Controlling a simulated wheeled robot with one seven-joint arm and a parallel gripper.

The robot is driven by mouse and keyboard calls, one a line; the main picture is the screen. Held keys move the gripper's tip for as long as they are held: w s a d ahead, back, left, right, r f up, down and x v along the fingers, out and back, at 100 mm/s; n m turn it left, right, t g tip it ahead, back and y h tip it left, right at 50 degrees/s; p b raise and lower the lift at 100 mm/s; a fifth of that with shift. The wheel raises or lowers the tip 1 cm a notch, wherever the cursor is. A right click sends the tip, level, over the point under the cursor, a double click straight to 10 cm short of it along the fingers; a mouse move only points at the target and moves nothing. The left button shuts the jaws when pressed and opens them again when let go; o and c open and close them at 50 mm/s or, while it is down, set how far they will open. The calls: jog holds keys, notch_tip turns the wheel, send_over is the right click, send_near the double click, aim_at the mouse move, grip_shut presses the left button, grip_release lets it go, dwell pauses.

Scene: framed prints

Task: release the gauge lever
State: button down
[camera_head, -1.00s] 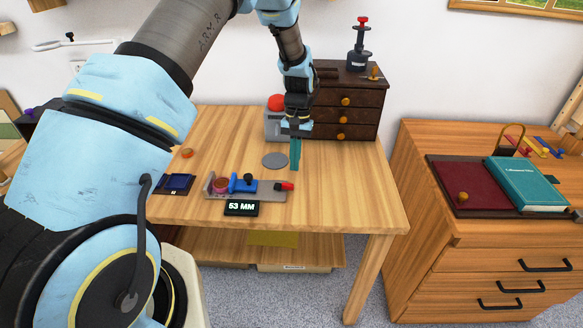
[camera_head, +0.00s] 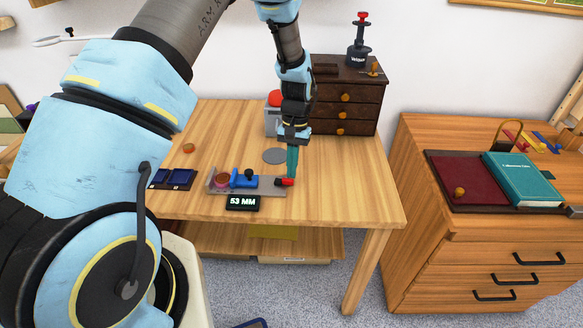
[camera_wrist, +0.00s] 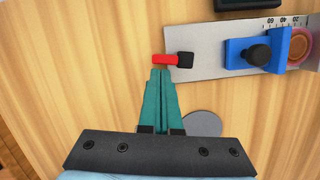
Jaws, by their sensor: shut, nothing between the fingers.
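The gauge is a grey plate with a blue sliding jaw (camera_head: 243,180) and a round reddish piece (camera_head: 221,181) at its left end, on the wooden table. Its red lever (camera_head: 286,182) is at the plate's right end; in the wrist view the red lever (camera_wrist: 165,59) joins a black pivot block (camera_wrist: 184,60). My gripper (camera_head: 291,176) points down with its teal fingers together, at the lever. In the wrist view my fingertips (camera_wrist: 160,70) are right beside the lever's outer end; I cannot tell if they touch. A display (camera_head: 243,203) before the gauge reads 53 MM.
A grey disc (camera_head: 274,156) lies behind the gauge. A dark blue tray (camera_head: 172,179) and an orange ring (camera_head: 189,148) are to the left. A dark drawer chest (camera_head: 346,100) and a red-topped grey box (camera_head: 272,117) stand at the back. The table's right front is clear.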

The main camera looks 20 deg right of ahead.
jog(key=shift+s+m, duration=0.35)
jog(key=shift+m, duration=0.55)
jog(key=shift+s+m+t+y+b, duration=0.3)
jog(key=shift+m+b, duration=0.15)
jog(key=shift+m, duration=0.35)
jog(key=m, duration=0.1)
jog(key=s+m, duration=0.1)
jog(key=m, duration=0.2)
jog(key=shift+s+a+t+y+b, duration=0.25)
jog(key=shift+a+t+y+b, duration=0.05)
jog(key=shift+a+t+b, duration=0.1)
jog(key=m, duration=0.1)
jog(key=a+m+t, duration=0.1)
jog(key=m, duration=0.1)
jog(key=shift+s+m, duration=0.3)
jog(key=shift+s, duration=0.1)
jog(key=m, duration=0.2)
jog(key=a+m+b, duration=0.1)
jog(key=shift+s+t, duration=0.3)
jog(key=shift+t, duration=0.1)
jog(key=shift+w, duration=0.15)
jog(key=shift+w+p, duration=0.35)
jog(key=shift+w, duration=0.35)
